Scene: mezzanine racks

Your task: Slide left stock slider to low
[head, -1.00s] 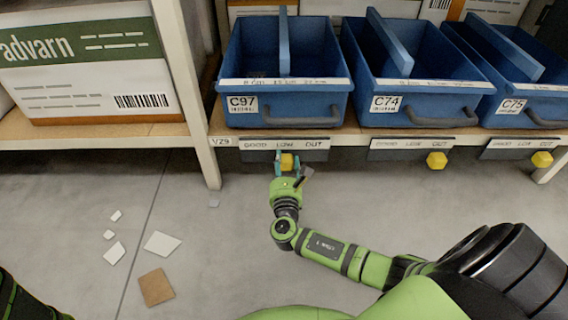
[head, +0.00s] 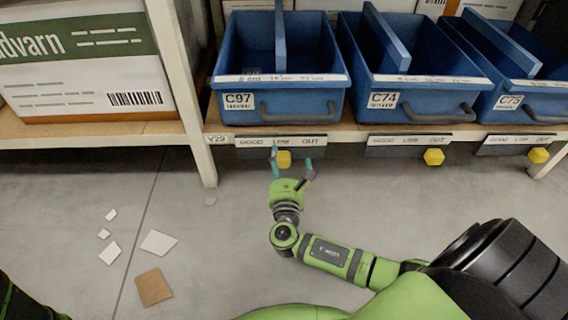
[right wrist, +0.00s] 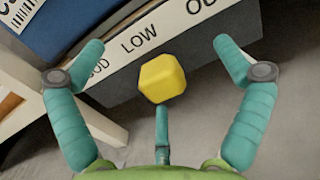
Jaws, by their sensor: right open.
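The left stock slider is a yellow knob (head: 284,158) on the leftmost label strip (head: 254,141), below bin C97. The strip reads GOOD, LOW, OUT, and the knob sits under LOW. In the right wrist view the yellow knob (right wrist: 163,78) shows below the word LOW. My right gripper (head: 291,160) is open, with its teal fingers on either side of the knob. In the right wrist view both fingers of the right gripper (right wrist: 155,55) stand apart from the knob. My left gripper is not in view.
Blue bins C97 (head: 300,104), C74 (head: 400,97) and C75 (head: 520,100) stand on the shelf. Two other yellow sliders (head: 433,157) (head: 538,155) hang to the right. A shelf post (head: 180,90) stands left. Paper scraps and a brown piece (head: 154,287) lie on the floor.

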